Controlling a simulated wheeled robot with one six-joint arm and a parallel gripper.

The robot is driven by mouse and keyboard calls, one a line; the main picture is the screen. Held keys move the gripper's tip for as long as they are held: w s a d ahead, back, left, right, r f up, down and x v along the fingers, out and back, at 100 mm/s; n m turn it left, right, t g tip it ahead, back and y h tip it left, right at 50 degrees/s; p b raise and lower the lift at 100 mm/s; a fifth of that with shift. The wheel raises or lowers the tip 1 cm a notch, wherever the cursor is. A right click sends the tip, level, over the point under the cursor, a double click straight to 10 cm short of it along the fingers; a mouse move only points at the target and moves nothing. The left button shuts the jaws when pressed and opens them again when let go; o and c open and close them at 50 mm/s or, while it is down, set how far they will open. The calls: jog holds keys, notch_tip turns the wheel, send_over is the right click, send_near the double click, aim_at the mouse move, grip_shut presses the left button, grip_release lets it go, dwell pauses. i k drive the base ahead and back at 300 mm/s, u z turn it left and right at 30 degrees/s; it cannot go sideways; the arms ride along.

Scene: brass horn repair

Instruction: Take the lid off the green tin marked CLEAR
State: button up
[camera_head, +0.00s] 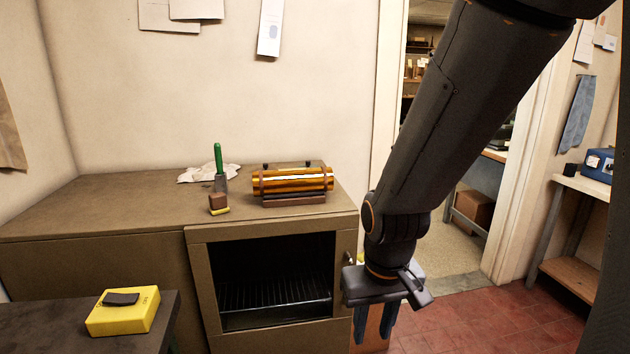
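I see no green tin marked CLEAR and no lid of one in this view. My gripper (374,338) points down at the lower middle, in front of the cabinet's right edge. Its two dark fingers stand apart with a gap between them, and I see nothing held. An orange-brown surface (372,331) shows behind the fingers, mostly hidden by the gripper.
A brown cabinet (110,207) with an open rack compartment carries a brass tube (297,180) on a stand, a green-handled tool (219,160), a small brown block (217,202) and a cloth. A yellow box (123,318) sits on a dark table. Red floor tiles lie right.

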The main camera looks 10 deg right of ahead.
aim_at(308, 164)
jog(key=k, duration=0.85)
jog(key=u, duration=0.45)
jog(key=i, duration=1.75)
jog(key=z, duration=0.1)
